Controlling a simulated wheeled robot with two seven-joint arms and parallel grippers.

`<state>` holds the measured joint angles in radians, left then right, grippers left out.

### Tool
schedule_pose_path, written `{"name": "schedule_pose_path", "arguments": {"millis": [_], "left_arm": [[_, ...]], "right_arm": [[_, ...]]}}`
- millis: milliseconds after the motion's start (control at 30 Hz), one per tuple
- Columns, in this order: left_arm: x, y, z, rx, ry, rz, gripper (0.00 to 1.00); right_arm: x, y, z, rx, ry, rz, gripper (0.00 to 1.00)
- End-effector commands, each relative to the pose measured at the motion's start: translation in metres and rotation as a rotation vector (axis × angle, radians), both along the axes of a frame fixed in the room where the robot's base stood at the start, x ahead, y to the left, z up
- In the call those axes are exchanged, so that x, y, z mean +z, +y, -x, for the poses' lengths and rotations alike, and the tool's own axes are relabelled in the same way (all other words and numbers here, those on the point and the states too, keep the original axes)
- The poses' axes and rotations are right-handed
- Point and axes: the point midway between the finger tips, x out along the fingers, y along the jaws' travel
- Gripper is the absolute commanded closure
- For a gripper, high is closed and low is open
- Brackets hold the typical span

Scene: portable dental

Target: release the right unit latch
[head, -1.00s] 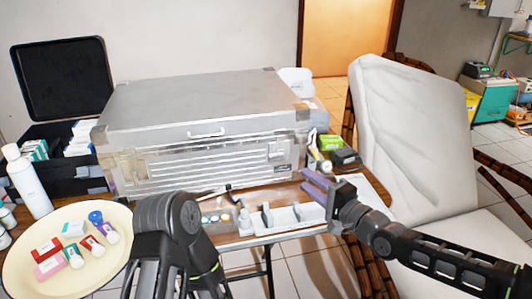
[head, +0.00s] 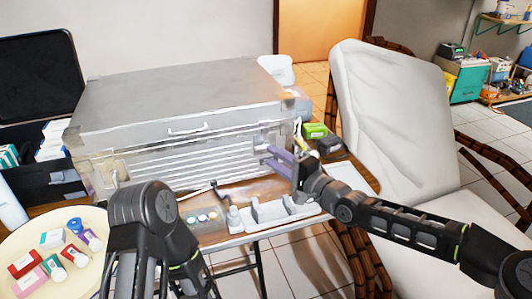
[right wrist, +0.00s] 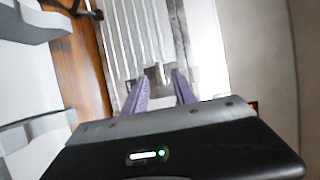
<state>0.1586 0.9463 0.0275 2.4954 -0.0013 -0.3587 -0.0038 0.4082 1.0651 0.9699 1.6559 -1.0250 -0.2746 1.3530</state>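The silver metal unit case (head: 180,95) stands shut on the table, its ribbed front facing me. The right unit latch (head: 262,146) is a small metal fitting at the right of that front. It also shows in the right wrist view (right wrist: 157,74), between my fingertips. My right gripper (head: 270,155) has purple fingers pointing at the case front by the latch. In the right wrist view the right gripper (right wrist: 162,76) is open, with a finger on each side of the latch. I cannot tell whether they touch it. My left gripper is not in view.
A pale tray (head: 272,213) lies on the table below the right gripper. A green box (head: 315,130) and a dark box (head: 330,146) stand right of the case. A cream plate (head: 80,285) with small items is at left. A white chair (head: 385,120) stands at right.

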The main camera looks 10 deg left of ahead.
Motion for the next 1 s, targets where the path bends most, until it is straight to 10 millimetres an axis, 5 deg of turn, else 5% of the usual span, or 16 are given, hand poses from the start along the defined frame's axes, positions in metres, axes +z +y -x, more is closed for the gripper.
{"name": "schedule_pose_path", "arguments": {"millis": [267, 600, 1000], "left_arm": [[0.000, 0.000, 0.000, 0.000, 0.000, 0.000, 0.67], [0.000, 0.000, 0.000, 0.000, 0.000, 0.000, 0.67], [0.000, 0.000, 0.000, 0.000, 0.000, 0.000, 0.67]], "right_arm": [[-0.001, 0.030, -0.020, 0.001, 0.000, 0.000, 0.67], [-0.001, 0.033, -0.023, 0.000, 0.000, 0.001, 0.68], [-0.001, 0.033, -0.023, 0.000, 0.000, 0.001, 1.00]]}}
